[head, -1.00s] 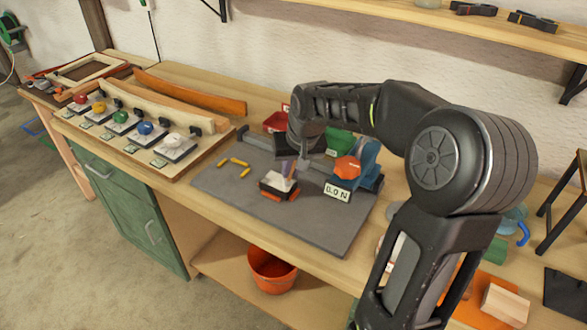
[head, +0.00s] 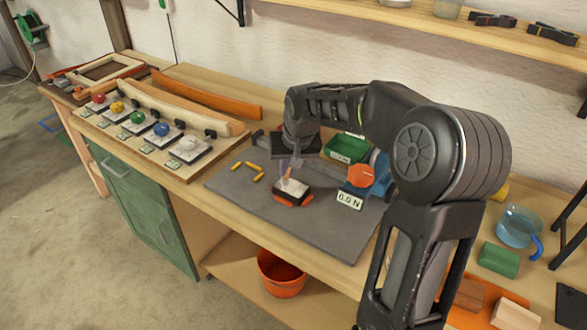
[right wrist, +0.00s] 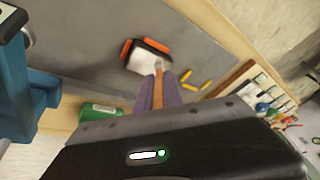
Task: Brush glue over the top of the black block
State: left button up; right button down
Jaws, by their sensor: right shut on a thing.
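The black block (head: 292,190) lies on the grey mat with orange pieces at its sides. White covers much of its top, and a dark strip shows along one edge in the right wrist view (right wrist: 147,55). My right gripper (head: 289,168) is shut on a brush, whose brown handle (right wrist: 158,92) shows between the purple fingers in the right wrist view. The brush's end is at or just above the block's far edge; I cannot tell whether it touches. My left gripper is not in view.
A blue clamp with an orange knob (head: 360,177) and a "0.0 N" display (head: 349,200) stands right of the block. A green bin (head: 346,148) is behind. Yellow pieces (head: 254,170) lie left on the grey mat (head: 320,235). The mat's front is clear.

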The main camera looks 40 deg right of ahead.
jog(key=shift+w+a, duration=0.2)
jog(key=shift+w, duration=0.35)
jog(key=shift+w+a, duration=0.15)
jog(key=shift+w, duration=0.4)
jog(key=shift+s, duration=0.1)
jog(key=shift+s+d+b, duration=0.2)
jog(key=shift+s+d, duration=0.05)
jog(key=shift+s, duration=0.4)
jog(key=shift+s+d+b, duration=0.2)
jog(key=shift+s, duration=0.45)
jog(key=shift+s+d, duration=0.15)
jog(key=shift+s, duration=0.35)
jog(key=shift+s, duration=0.1)
jog(key=s, duration=0.1)
jog(key=s+d+b, duration=0.1)
jog(key=s, duration=0.1)
jog(key=shift+s, duration=0.25)
jog(key=shift+w, duration=0.15)
